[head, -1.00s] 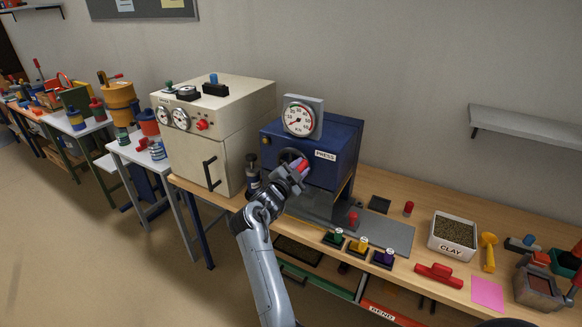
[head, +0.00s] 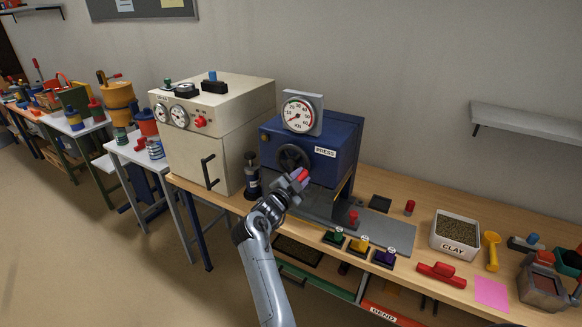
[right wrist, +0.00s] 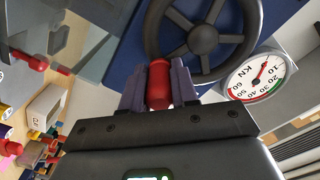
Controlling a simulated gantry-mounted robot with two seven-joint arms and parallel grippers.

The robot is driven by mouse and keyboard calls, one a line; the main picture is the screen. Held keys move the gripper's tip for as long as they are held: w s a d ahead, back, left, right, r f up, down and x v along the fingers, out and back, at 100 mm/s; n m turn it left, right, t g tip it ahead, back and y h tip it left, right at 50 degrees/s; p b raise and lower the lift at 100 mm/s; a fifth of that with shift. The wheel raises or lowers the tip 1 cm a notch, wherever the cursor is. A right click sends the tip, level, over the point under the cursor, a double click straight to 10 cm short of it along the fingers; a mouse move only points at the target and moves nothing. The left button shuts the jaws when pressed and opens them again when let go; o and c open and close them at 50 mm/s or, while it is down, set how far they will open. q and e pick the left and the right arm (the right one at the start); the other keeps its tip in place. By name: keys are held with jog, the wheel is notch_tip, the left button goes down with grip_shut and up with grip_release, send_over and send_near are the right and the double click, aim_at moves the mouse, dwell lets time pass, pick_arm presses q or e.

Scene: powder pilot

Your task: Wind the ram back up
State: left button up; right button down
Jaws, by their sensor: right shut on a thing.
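The blue press (head: 335,140) stands on the bench with a dark handwheel (head: 292,157) on its front. My right gripper (head: 301,177) is at the lower right of the wheel, shut on its red handle (head: 304,173). In the right wrist view the red handle (right wrist: 159,84) sits between the two fingers (right wrist: 158,88), beside the rim of the spoked wheel (right wrist: 203,40). The round gauge (head: 298,115) on top of the press has its needle at the low end; it also shows in the right wrist view (right wrist: 262,77). The ram is not clearly visible. My left gripper is not in view.
A red piece (head: 353,217) stands on the grey plate below the press. Green, yellow and purple knobs (head: 359,245) line the bench front. A cream cabinet (head: 215,135) stands close on the left.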

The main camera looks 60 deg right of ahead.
jog(key=shift+w+a+f+b, duration=0.1)
jog(key=shift+w+f+b, duration=0.2)
jog(key=shift+w+f, duration=0.3)
jog(key=w+b, duration=0.1)
jog(key=w+f+b, duration=0.1)
jog(key=b, duration=0.1)
jog(key=shift+w+a+f, duration=0.1)
jog(key=shift+w+f, duration=0.15)
jog(key=shift+w, duration=0.05)
